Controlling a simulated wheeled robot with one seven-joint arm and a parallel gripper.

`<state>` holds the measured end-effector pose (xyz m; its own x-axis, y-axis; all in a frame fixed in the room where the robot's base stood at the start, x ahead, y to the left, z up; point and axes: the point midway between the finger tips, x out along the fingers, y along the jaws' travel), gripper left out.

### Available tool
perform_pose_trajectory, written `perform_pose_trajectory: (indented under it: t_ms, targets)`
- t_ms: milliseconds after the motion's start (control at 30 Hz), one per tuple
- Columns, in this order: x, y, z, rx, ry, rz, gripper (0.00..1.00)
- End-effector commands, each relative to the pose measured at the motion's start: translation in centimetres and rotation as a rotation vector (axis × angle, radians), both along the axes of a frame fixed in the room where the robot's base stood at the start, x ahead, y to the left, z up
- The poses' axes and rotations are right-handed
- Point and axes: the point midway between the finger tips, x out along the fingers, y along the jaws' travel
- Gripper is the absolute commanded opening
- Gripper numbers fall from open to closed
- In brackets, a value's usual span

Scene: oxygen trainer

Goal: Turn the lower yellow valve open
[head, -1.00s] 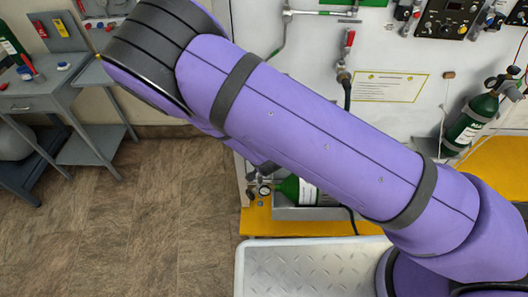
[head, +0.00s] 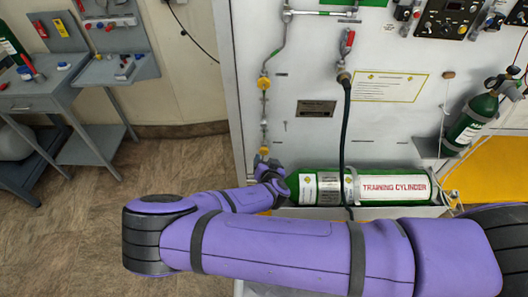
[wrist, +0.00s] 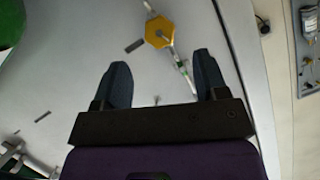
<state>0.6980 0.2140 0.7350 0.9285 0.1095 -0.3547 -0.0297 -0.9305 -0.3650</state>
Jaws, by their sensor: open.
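The lower yellow valve (head: 264,151) sits on a thin vertical pipe on the pale panel, below the upper yellow valve (head: 263,83). My gripper (head: 266,160) is just below the lower valve in the head view and partly overlaps it. In the wrist view my gripper (wrist: 162,64) is open and empty, its two dark fingers apart. A yellow hexagonal valve (wrist: 159,31), apparently the lower one, shows beyond the fingertips, above the gap between them. It looks apart from the fingers. How far it is in depth I cannot tell.
A green training cylinder (head: 395,188) lies right of my gripper on a ledge. A dark hose (head: 346,135) hangs from a red-handled valve (head: 348,42). A grey workbench (head: 75,85) stands at the left. The floor (head: 70,230) between is clear.

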Motion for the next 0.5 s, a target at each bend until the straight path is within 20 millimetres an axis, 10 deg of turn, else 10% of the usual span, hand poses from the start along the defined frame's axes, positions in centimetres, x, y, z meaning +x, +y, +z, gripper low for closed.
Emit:
perform_pose_trajectory:
  t_ms: [500]
  targets:
    - [6.9,0.7,-2.7,0.000,0.001,-0.002,0.67]
